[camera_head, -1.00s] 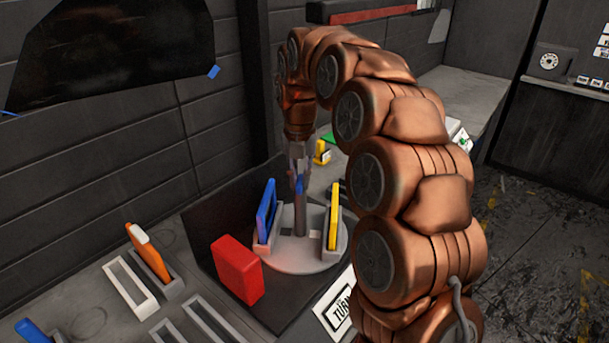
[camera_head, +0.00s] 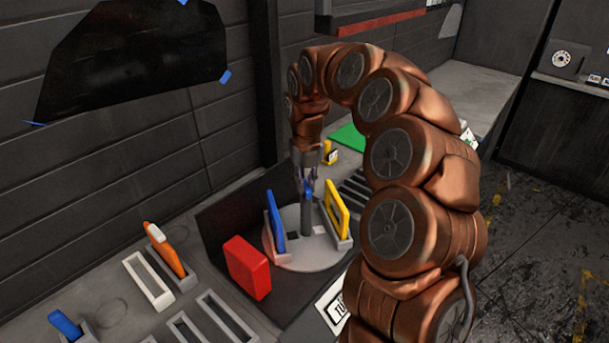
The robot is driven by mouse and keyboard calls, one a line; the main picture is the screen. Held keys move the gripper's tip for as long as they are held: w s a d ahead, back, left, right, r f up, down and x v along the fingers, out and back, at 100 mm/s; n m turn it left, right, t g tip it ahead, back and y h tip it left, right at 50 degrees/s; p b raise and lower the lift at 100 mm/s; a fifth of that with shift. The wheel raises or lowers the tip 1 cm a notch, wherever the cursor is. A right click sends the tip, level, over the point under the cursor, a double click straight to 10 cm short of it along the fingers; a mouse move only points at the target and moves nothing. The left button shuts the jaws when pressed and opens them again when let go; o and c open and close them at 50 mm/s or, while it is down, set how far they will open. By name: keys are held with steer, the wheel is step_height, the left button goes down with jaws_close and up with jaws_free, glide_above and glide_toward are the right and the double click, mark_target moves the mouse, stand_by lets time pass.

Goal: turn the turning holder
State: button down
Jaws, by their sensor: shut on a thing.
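The turning holder is a round grey disc (camera_head: 310,262) on the bench, with an upright centre post (camera_head: 306,215). A blue plate (camera_head: 276,222) stands in a slot on its left side, and a yellow frame-like plate (camera_head: 337,210) stands in a slot on its right side. My gripper (camera_head: 306,183) points down over the middle of the disc and is shut on the blue top of the centre post. The fingertips are small and partly blurred into the post. My arm arches in from the right and hides some of the bench behind it.
A red block (camera_head: 246,267) stands close to the disc's front left. An orange tool (camera_head: 166,250) stands in a grey slot, beside an empty white frame (camera_head: 148,281). A blue piece (camera_head: 65,325) is at lower left. A dark panel rises behind the disc.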

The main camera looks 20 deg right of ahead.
steer(key=shift+w+r+p, duration=0.2)
steer(key=shift+p, duration=0.15)
stand_by(0.3)
steer(key=c, duration=1.3)
jaws_free()
steer(key=shift+f, duration=0.1)
steer(key=shift+c, duration=0.2)
steer(key=shift+o, duration=1.1)
steer(key=shift+s, duration=0.1)
